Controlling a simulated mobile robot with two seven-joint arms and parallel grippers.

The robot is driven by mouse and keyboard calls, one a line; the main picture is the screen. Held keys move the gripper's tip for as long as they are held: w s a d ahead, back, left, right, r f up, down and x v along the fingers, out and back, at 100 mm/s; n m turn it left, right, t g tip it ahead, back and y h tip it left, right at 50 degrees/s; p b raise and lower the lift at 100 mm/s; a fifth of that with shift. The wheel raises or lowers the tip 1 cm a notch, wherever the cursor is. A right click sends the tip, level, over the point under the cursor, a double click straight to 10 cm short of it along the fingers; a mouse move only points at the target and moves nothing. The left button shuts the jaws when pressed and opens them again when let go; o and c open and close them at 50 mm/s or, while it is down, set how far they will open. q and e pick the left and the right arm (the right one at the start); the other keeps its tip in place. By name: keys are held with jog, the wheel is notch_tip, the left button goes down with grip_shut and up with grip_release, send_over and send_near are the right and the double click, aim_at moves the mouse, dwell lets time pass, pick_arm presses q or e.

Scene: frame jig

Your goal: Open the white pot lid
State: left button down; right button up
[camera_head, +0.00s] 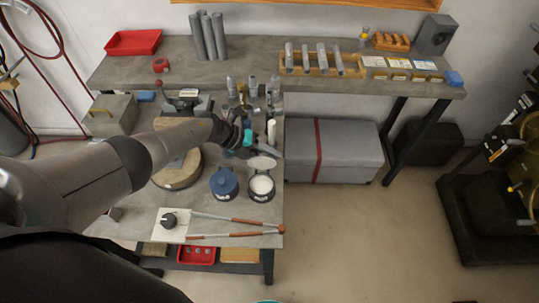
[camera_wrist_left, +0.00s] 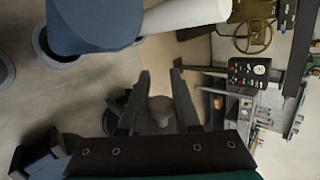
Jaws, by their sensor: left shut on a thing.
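The white pot (camera_head: 262,187) stands on the grey workbench near its right edge, and its pale inside shows from above. The white lid (camera_head: 262,163) is off the opening, at the pot's far side, just below my left gripper. I cannot tell whether it touches the rim. My left gripper (camera_head: 268,152) reaches in from the left and is shut on the lid. In the left wrist view, the fingers (camera_wrist_left: 158,95) close around a small greyish knob (camera_wrist_left: 160,109); the rest of the lid is not clear there. My right gripper is not in view.
A blue lidded pot (camera_head: 224,183) stands just left of the white pot. A round wooden block (camera_head: 178,172) lies under my arm. Two red-and-grey rods (camera_head: 236,236) lie near the front edge. Several tools and a white cylinder (camera_head: 272,132) stand behind my gripper.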

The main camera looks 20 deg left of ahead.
pick_arm(q)
jog(key=shift+s+d+f, duration=0.1)
jog(key=shift+s+f, duration=0.05)
jog(key=c, duration=0.6)
grip_release()
jog(key=shift+a+r, duration=0.3)
jog(key=shift+r, duration=0.05)
jog(key=shift+p+v, duration=1.45)
jog(key=shift+v, duration=5.75)
jog(key=shift+d, duration=0.1)
